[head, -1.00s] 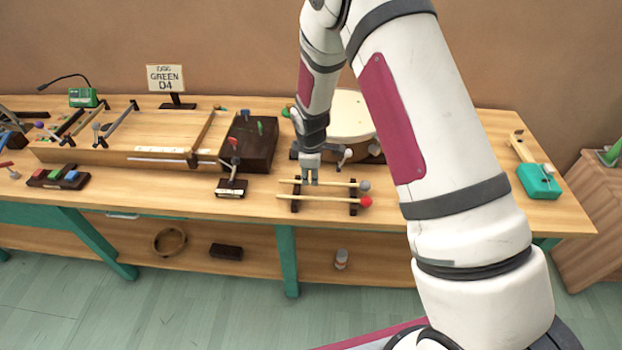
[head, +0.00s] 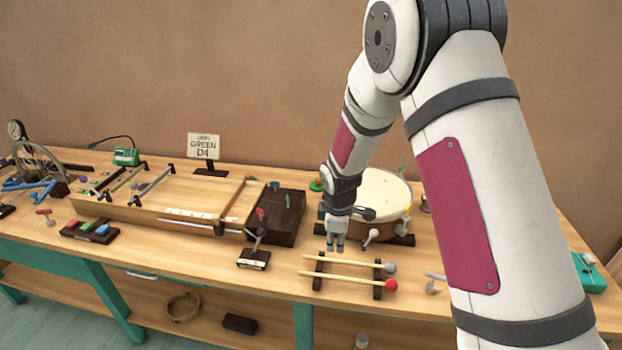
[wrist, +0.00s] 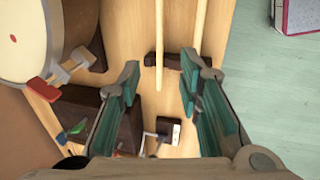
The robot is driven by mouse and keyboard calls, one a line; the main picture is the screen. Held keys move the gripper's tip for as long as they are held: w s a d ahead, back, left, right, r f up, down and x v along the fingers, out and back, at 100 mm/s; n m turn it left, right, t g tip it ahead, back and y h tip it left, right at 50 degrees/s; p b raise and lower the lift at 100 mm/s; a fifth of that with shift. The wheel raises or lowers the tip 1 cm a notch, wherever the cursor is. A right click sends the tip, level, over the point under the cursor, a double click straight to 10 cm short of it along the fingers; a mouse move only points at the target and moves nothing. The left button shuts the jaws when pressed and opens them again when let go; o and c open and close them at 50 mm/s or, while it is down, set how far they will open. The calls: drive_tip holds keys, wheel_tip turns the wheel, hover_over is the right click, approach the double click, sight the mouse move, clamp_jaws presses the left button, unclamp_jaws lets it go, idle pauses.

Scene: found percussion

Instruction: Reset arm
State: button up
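My gripper (head: 336,243) hangs on my bent arm above the workbench, just behind the mallet rack and in front of the drum. In the wrist view my gripper (wrist: 160,90) shows its two teal-padded fingers spread apart with nothing between them. Two mallets lie side by side across dark rests: a grey-headed mallet (head: 335,261) and a red-headed mallet (head: 345,281). Their pale sticks also show beyond the fingers in the wrist view (wrist: 159,45). The gripper touches neither mallet as far as I can see.
A drum (head: 381,193) stands right behind the gripper. A dark wooden block (head: 283,222) and a long wooden string box (head: 160,205) lie to the left. A sign reading GREEN D4 (head: 204,147) stands behind. A teal box (head: 588,275) is at the right.

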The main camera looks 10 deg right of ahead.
drive_tip(key=s+d+r+m, duration=0.1)
drive_tip(key=s+r+m, duration=0.1)
drive_tip(key=s+r, duration=0.35)
drive_tip(key=s+d+r+m+t, duration=0.1)
drive_tip(key=s+r+m, duration=0.1)
drive_tip(key=r, duration=0.6)
drive_tip(key=s+d+r+m, duration=0.1)
drive_tip(key=s+r+m, duration=0.15)
drive_tip(key=r, duration=0.45)
drive_tip(key=s+r+m, duration=0.4)
drive_tip(key=s, duration=0.7)
drive_tip(key=s+d+r+m+t, duration=0.1)
drive_tip(key=s+r+m, duration=0.3)
drive_tip(key=s, duration=0.7)
drive_tip(key=shift+s+d+r+y, duration=0.2)
drive_tip(key=shift+d+r+y, duration=0.05)
drive_tip(key=shift+r+y, duration=0.15)
